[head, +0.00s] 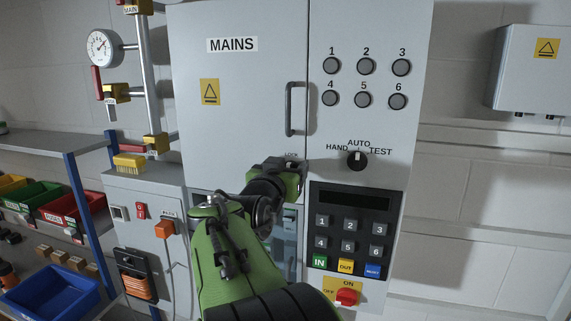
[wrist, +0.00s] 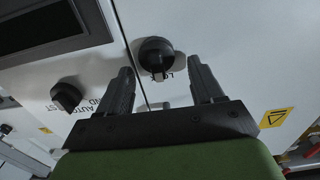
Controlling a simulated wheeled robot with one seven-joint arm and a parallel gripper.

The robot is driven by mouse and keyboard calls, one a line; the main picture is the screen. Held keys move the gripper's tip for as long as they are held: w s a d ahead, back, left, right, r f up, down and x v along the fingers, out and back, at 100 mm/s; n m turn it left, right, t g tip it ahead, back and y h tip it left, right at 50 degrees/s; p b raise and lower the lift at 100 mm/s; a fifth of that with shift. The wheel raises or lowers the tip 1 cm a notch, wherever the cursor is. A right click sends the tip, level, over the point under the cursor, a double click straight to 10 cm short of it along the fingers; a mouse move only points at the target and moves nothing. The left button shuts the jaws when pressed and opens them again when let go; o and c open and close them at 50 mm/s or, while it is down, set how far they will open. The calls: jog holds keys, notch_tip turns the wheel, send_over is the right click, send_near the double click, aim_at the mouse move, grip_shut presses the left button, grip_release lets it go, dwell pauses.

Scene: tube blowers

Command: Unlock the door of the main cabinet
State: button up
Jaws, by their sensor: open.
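The main cabinet door (head: 235,85) is a grey panel marked MAINS and looks closed, with a vertical bar handle (head: 289,108) at its right edge. The lock knob (wrist: 156,54) is round and black with a light mark and a LOCK label, seen in the wrist view. In the wrist view my gripper (wrist: 160,68) is open, one finger to each side of the knob's line. The knob appears just beyond the fingertips; contact cannot be told.
Right of the door are a HAND/AUTO/TEST selector (head: 357,161), several round buttons (head: 366,66), a keypad (head: 350,225) and a red ON/OFF switch (head: 346,297). A small grey cabinet (head: 125,205) and gauge piping (head: 103,48) stand at the left.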

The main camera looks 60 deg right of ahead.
jog(key=c, duration=1)
jog(key=shift+f, duration=0.1)
jog(key=shift+c, duration=0.2)
jog(key=shift+s+b, duration=0.1)
jog(key=shift+b, duration=0.45)
jog(key=m+b, duration=0.5)
jog(key=m, duration=0.1)
jog(key=s+f+m+b, duration=0.1)
jog(key=m+b, duration=1)
jog(key=shift+s+f+m, duration=0.2)
jog(key=shift+f+m, duration=0.1)
jog(key=shift+m, duration=0.1)
jog(key=shift+b, duration=0.3)
